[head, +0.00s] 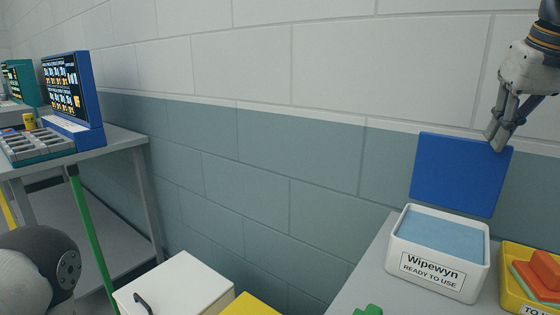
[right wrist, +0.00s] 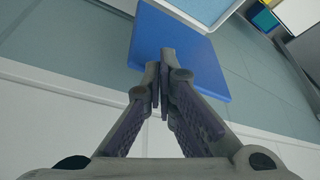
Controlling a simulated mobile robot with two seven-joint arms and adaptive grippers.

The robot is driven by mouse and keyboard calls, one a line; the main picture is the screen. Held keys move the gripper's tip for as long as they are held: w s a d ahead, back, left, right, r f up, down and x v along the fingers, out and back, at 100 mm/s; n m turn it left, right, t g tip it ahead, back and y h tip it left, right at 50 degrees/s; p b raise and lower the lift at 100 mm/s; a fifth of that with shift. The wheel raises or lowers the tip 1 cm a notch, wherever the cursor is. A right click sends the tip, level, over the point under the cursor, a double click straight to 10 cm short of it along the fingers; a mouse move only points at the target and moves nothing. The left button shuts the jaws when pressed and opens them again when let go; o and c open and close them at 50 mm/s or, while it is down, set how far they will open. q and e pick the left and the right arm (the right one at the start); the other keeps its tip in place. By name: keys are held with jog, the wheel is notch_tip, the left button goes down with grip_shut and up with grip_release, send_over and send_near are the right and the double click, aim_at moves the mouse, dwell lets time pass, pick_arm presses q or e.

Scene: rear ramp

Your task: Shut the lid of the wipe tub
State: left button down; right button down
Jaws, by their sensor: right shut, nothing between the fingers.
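The wipe tub (head: 436,262) is white with a "Wipewyn READY TO USE" label and light blue contents, and stands on a grey surface at the right of the head view. Its blue lid (head: 460,172) stands open, upright at the tub's back edge. My right gripper (head: 496,142) is shut and empty, with its fingertips at the lid's top edge near the right corner; I cannot tell if they touch. In the right wrist view the fingertips (right wrist: 166,62) overlap the blue lid (right wrist: 190,58), and part of the tub shows beyond it. My left gripper is not in view.
A yellow tray (head: 515,290) with colored items sits right of the tub. A green object (head: 368,311) lies near the grey surface's front. A white box with a dark handle (head: 175,290) stands lower left. A block wall (head: 290,150) runs behind the lid.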

jog(key=shift+s+a+f, duration=0.25)
jog(key=shift+s+a, duration=0.35)
jog(key=shift+s, duration=0.1)
jog(key=shift+s+a+f, duration=0.2)
jog(key=shift+s+a, duration=0.35)
jog(key=shift+s, duration=0.1)
notch_tip(320, 180, up, 7)
dwell(0.9)
